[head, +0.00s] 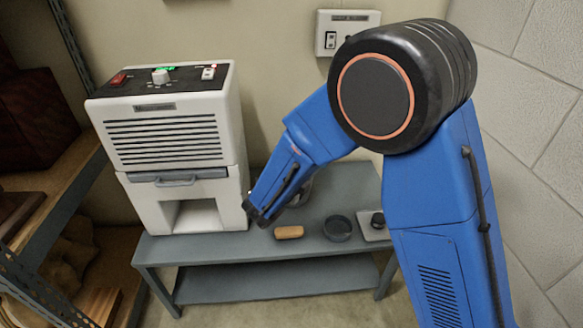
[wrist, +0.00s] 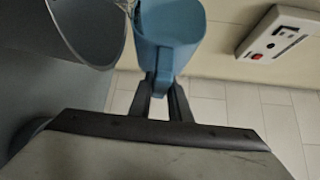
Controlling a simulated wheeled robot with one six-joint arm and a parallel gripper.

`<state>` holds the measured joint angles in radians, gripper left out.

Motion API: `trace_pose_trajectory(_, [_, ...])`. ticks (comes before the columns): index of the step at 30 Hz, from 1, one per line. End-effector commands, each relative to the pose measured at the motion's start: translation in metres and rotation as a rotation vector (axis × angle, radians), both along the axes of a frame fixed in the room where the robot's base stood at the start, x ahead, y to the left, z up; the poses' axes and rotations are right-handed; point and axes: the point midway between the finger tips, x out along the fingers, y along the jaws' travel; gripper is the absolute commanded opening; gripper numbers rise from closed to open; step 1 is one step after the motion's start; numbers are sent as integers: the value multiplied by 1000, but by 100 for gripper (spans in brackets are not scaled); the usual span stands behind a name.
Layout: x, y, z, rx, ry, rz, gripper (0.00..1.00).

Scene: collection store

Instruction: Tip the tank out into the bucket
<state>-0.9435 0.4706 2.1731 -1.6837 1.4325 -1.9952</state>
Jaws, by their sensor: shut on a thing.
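In the wrist view, my gripper (wrist: 162,92) is shut on the handle of a blue, open-topped tank (wrist: 170,28). The tank is beyond my fingers at the top of the picture, and its upper part is cut off. A grey round bucket (wrist: 88,30) is just left of the tank, its rim close to the tank's side. I cannot tell whether they touch, or whether there is water in either. In the head view my arm hides the gripper and tank; a bit of grey, probably the bucket (head: 302,192), shows behind it on the bench.
A white dehumidifier (head: 165,140) with an empty lower bay stands on the left of the grey bench (head: 250,249). A wooden block (head: 288,232), a dark round dish (head: 337,228) and a small pale plate with a dark knob (head: 375,230) lie at the front right. Shelving (head: 62,190) stands left.

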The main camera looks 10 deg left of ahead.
Motion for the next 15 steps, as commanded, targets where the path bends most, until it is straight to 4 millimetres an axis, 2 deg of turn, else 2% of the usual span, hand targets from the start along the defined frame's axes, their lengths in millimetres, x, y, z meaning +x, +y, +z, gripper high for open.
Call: trace_pose_trajectory(15, [-1,2,-2,-47,-16,0,0])
